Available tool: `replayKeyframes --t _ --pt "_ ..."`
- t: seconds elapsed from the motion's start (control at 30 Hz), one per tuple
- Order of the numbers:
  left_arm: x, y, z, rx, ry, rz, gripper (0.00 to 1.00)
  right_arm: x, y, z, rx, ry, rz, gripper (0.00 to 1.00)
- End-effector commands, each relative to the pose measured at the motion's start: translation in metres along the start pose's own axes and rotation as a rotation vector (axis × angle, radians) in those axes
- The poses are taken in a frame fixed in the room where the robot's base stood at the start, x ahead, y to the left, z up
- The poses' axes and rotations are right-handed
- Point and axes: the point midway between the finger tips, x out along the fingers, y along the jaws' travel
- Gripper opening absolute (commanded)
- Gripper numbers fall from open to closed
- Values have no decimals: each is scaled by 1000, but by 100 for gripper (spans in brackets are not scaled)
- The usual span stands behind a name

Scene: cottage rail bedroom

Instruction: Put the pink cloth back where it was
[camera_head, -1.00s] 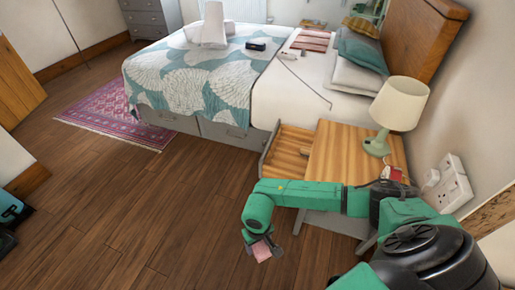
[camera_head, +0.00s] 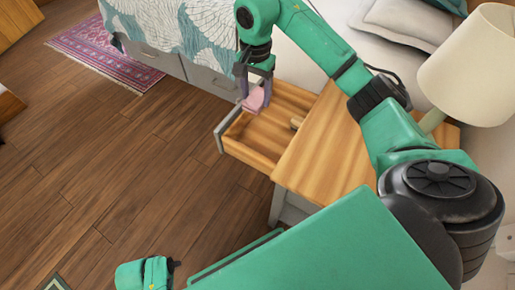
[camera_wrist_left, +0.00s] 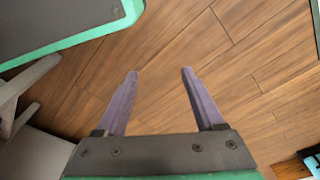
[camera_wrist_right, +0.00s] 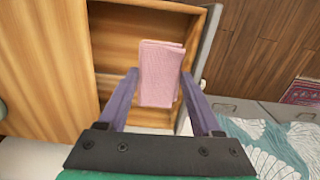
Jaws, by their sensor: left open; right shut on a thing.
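The pink cloth (camera_head: 256,99) is a small folded piece held by my right gripper (camera_head: 254,92). In the right wrist view the pink cloth (camera_wrist_right: 160,72) hangs between the two fingers of my right gripper (camera_wrist_right: 160,90), which is shut on it. Behind it is the open wooden drawer (camera_head: 240,152) of the nightstand; the cloth shows over the drawer's far part, and seems to be above its floor. The drawer's inside (camera_wrist_right: 112,75) also shows in the right wrist view. My left gripper (camera_wrist_left: 160,75) is open and empty above the wooden floor.
The wooden nightstand top (camera_head: 325,150) is right of the drawer, with a lamp (camera_head: 470,65) at its back. The bed (camera_head: 165,30) stands behind.

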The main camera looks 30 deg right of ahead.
Motion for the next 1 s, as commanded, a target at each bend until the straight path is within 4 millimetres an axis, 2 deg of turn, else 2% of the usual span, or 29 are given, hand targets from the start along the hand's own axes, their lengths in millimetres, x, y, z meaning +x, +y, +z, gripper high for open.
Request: replayKeyframes --t 0.03,0.1,0.17,0.5,0.6,0.83,0.9,1.0 --pt "6 0 -2 -1 4 1 70 4 -1 -1 25 1 -3 6" --pt "-3 1 -6 -1 6 3 70 4 0 -2 47 -1 1 6" --pt "-11 3 -10 0 9 7 70 13 1 -1 51 -3 5 6" --pt "-65 11 -25 14 27 28 70 125 2 0 49 -5 6 6" --pt "-78 13 -26 17 29 33 70 148 2 -1 48 -3 4 6" --pt "-101 15 -25 24 37 41 70 188 2 -1 48 -2 3 6" --pt "-106 15 -24 26 37 42 70 194 2 -1 47 -1 3 6" --pt "-108 15 -24 26 36 42 70 194 1 -2 46 1 2 6"
